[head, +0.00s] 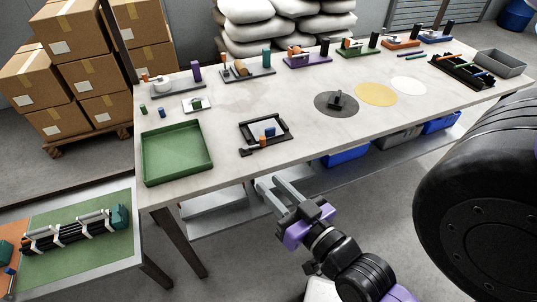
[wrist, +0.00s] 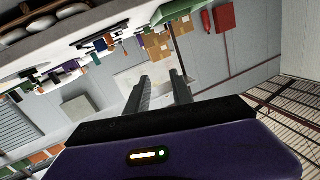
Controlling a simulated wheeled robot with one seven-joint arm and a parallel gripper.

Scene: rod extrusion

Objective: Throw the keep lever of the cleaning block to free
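No label marks the cleaning block, and I cannot tell for sure which fixture it is. A black frame (head: 281,122) with a pale inset stands near the table's front edge, with small orange and blue parts on it and a dark lever-like piece at its front left corner. A row of small fixtures stands along the back, among them one with a purple post (head: 197,72) and one with a teal post (head: 266,57). Lever positions are too small to read. My gripper (head: 269,182) is open and empty, in front of the table edge and below the black frame; its parted fingers also show in the wrist view (wrist: 158,84).
A green tray (head: 178,153) sits at the table's front left. A dark disc (head: 325,108), a yellow disc (head: 376,94) and a white disc (head: 408,85) lie right of centre. A lower side table (head: 100,252) stands at left. The worktop (head: 215,133) between tray and frame is clear.

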